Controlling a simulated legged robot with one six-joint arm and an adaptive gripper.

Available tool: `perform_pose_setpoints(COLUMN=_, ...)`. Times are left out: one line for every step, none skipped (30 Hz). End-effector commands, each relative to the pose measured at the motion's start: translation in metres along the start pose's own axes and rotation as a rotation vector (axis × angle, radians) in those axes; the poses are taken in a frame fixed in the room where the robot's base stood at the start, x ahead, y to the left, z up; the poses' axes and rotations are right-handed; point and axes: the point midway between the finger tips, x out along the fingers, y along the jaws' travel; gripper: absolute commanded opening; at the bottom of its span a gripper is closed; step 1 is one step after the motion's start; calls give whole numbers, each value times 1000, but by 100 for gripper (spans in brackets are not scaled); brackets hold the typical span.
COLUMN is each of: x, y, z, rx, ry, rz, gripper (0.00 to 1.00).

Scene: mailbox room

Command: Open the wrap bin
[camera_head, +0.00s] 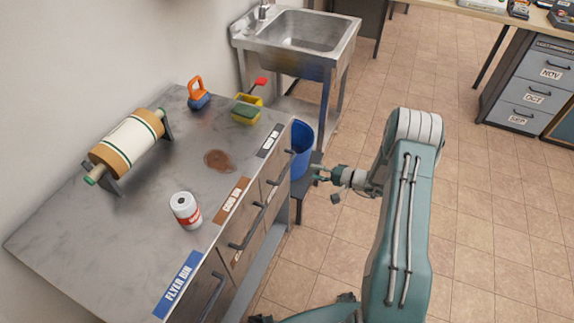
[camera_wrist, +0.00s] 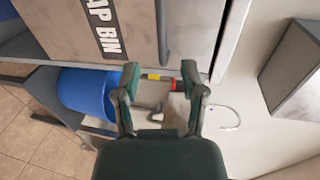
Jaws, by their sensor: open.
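The wrap bin is the drawer at the far end of the counter, under a black label (camera_head: 269,140). Its front looks shut, with a dark bar handle (camera_head: 280,169). In the wrist view the label (camera_wrist: 104,28) reads "AP BIN" at the top, and the handle (camera_wrist: 162,32) runs down from the top edge, ending near the fingertips. My gripper (camera_head: 323,181) is open and empty, right of the drawer front and apart from the handle in the head view. In the wrist view its fingertips (camera_wrist: 161,80) are spread below the handle's end.
A blue bucket (camera_head: 302,150) stands beyond the counter's end, near the sink (camera_head: 306,35). Card bin (camera_head: 232,200) and flyer bin (camera_head: 178,284) labels mark the nearer drawers, which also have handles.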

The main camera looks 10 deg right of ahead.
Motion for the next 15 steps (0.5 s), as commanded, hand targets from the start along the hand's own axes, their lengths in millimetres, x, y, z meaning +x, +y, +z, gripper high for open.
perform_pose_setpoints(x=5, y=0, z=1, rx=-1, ry=-4, rz=0, gripper=54)
perform_pose_setpoints(x=9, y=0, z=1, rx=-1, ry=-5, rz=0, gripper=54)
perform_pose_setpoints(x=15, y=0, z=1, rx=0, ry=-6, rz=0, gripper=54)
perform_pose_setpoints(x=20, y=0, z=1, rx=0, ry=-6, rz=0, gripper=54)
perform_pose_setpoints(x=26, y=0, z=2, rx=0, ry=-7, rz=1, gripper=54)
perform_pose_setpoints(x=34, y=0, z=2, rx=0, ry=-7, rz=1, gripper=54)
perform_pose_setpoints(x=39, y=0, z=2, rx=0, ry=-7, rz=1, gripper=54)
perform_pose_setpoints(x=45, y=0, z=2, rx=0, ry=-8, rz=2, gripper=54)
perform_pose_setpoints(x=52, y=0, z=2, rx=1, ry=-7, rz=2, gripper=54)
perform_pose_setpoints(x=58, y=0, z=2, rx=0, ry=-7, rz=1, gripper=54)
perform_pose_setpoints(x=64, y=0, z=2, rx=0, ry=-8, rz=1, gripper=54)
perform_pose_setpoints(x=71, y=0, z=2, rx=1, ry=-7, rz=1, gripper=54)
perform_pose_setpoints(x=76, y=0, z=2, rx=1, ry=-8, rz=1, gripper=54)
perform_pose_setpoints(x=81, y=0, z=2, rx=1, ry=-8, rz=2, gripper=54)
perform_pose_setpoints(x=86, y=0, z=2, rx=0, ry=-6, rz=2, gripper=54)
